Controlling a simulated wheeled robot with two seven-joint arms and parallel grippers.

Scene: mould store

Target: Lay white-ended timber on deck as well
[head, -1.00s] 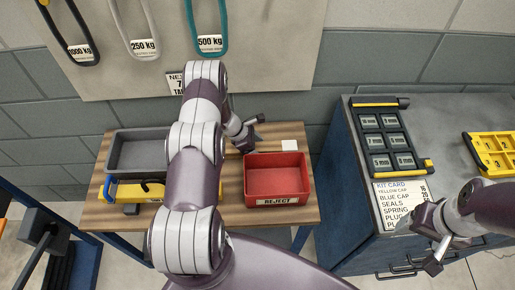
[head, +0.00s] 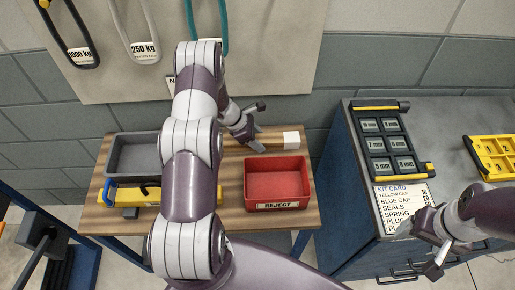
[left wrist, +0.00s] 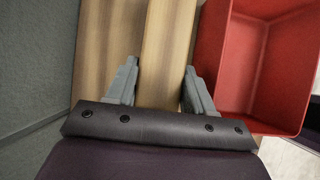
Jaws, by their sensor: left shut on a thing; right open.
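The white-ended timber (head: 271,141) is a pale wooden bar with a white block end at its right. It lies crosswise above the back of the wooden table (head: 226,212), behind the red bin. My left gripper (head: 251,134) is shut on it, and my arm hides its left part. In the left wrist view the timber (left wrist: 166,48) runs between the two fingers of my left gripper (left wrist: 160,80). I cannot tell how far it is clear of the table top. My right gripper (head: 424,247) is open and empty in front of the right cabinet.
A red REJECT bin (head: 275,205) stands close in front of the timber. A grey tray (head: 118,151) and a yellow tool (head: 127,195) are at the table's left. The cabinet (head: 435,110) at the right carries a black-and-yellow case (head: 389,143), kit card (head: 401,207) and yellow tray (head: 492,158).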

